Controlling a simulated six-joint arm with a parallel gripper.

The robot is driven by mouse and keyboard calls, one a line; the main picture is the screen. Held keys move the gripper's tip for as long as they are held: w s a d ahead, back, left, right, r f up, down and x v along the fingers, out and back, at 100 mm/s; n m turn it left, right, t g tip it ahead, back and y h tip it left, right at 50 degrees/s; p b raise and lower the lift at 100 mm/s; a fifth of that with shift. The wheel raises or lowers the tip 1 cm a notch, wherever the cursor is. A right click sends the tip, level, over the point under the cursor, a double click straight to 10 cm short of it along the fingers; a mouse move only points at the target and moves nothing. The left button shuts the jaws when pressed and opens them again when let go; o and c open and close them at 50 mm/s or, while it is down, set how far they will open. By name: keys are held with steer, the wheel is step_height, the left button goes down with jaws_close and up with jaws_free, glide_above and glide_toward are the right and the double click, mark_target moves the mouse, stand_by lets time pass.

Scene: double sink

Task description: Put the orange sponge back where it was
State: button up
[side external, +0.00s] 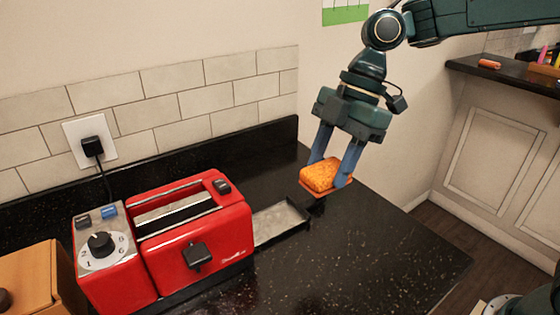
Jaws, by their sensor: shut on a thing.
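The orange sponge (321,175) is held between the two blue fingers of my gripper (330,168). It has a porous orange top and a darker orange-red lower edge. The sponge is slightly tilted and appears to be over the black speckled countertop (350,240), near its back right part. A dark patch shows just below it; I cannot tell whether the sponge touches the counter.
A red toaster (195,235) stands to the left, with a flat metal tray (280,222) sticking out on its right side. A plug (92,147) with a cord is in the wall behind. A wooden box (40,280) is at lower left. The counter's front right is clear.

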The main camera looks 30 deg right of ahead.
steer(key=shift+s+r, duration=0.25)
steer(key=shift+s, duration=0.3)
steer(key=shift+s+r, duration=0.25)
steer(key=shift+s, duration=0.3)
steer(key=shift+f, duration=0.15)
step_height(320, 180, down, 20)
steer(key=shift+r, duration=0.1)
stand_by(0.5)
steer(key=o, duration=0.9)
